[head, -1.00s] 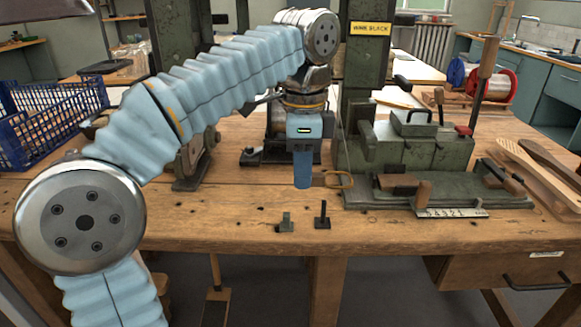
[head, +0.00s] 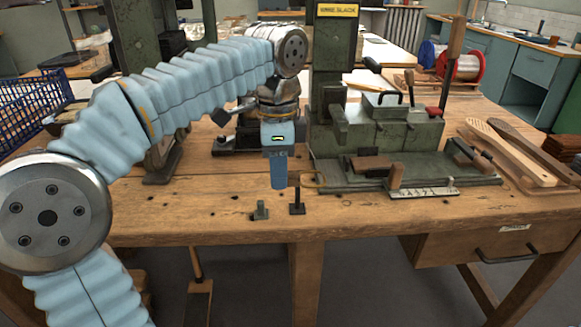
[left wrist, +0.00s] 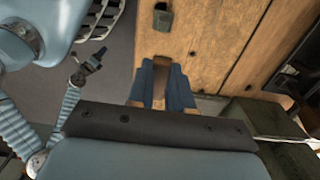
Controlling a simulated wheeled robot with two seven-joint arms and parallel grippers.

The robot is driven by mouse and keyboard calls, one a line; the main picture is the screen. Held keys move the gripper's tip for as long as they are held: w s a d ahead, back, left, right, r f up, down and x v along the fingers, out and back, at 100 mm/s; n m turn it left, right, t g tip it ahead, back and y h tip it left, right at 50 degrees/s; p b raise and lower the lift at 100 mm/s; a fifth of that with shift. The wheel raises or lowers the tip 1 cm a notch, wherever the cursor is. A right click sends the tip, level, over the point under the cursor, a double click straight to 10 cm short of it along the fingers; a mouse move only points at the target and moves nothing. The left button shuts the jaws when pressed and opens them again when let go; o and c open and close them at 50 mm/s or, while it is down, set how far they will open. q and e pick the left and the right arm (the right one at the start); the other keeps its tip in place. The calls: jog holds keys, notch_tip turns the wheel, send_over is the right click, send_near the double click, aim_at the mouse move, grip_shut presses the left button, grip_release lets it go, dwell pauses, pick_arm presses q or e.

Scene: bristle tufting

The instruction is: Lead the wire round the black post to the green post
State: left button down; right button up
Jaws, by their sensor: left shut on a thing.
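The black post (head: 297,196) stands upright near the bench's front edge. The shorter green post (head: 260,210) stands to its left; it also shows at the top of the left wrist view (left wrist: 162,20). My left gripper (head: 278,186) points down, its blue fingers shut on the wire, between the posts in the head picture and close to the black post. The wire (head: 314,182) shows as a thin brass-coloured loop right of the fingers; its held end is hidden. What looks like my right gripper (left wrist: 90,62) is off the bench in the left wrist view, too small to judge.
The green machine base (head: 400,170) with wooden-handled parts lies to the right of the posts. Wooden paddles (head: 510,150) lie at the far right, and a blue crate (head: 30,115) is at the left. The bench top (head: 200,205) left of the posts is clear.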

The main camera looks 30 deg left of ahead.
pick_arm(q)
jog(key=s+a+r, duration=0.2)
jog(key=s+a, duration=0.1)
jog(key=a, duration=0.2)
jog(key=shift+r+p, duration=0.25)
jog(key=shift+p, duration=0.05)
pick_arm(e)
jog(key=shift+r, duration=0.25)
pick_arm(q)
jog(key=shift+s+a, duration=0.1)
jog(key=shift+s, duration=0.05)
dwell(0.5)
